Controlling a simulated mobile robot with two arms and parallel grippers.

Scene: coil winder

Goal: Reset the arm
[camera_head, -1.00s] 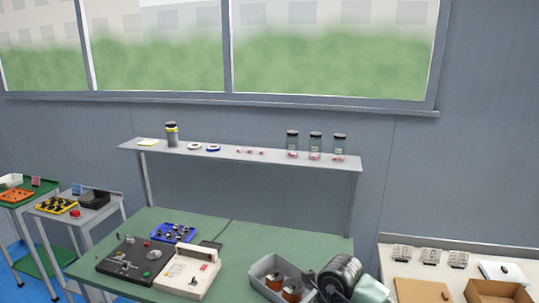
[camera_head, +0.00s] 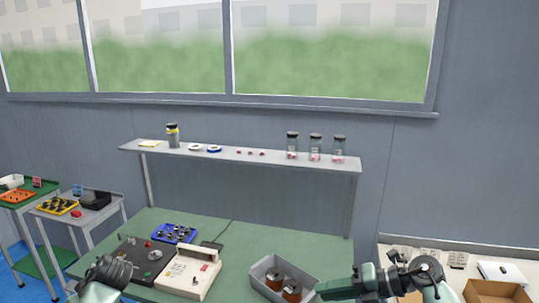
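On the green bench (camera_head: 285,246) are the black board (camera_head: 152,262) with small knobs, a cream machine (camera_head: 188,272), a blue tray (camera_head: 175,232) of small parts and a grey bin (camera_head: 262,268) with copper coils (camera_head: 292,288).
Two carts stand at left with an orange tray (camera_head: 16,196) and a yellow tray (camera_head: 58,206). A cardboard box (camera_head: 490,291) lies at right.

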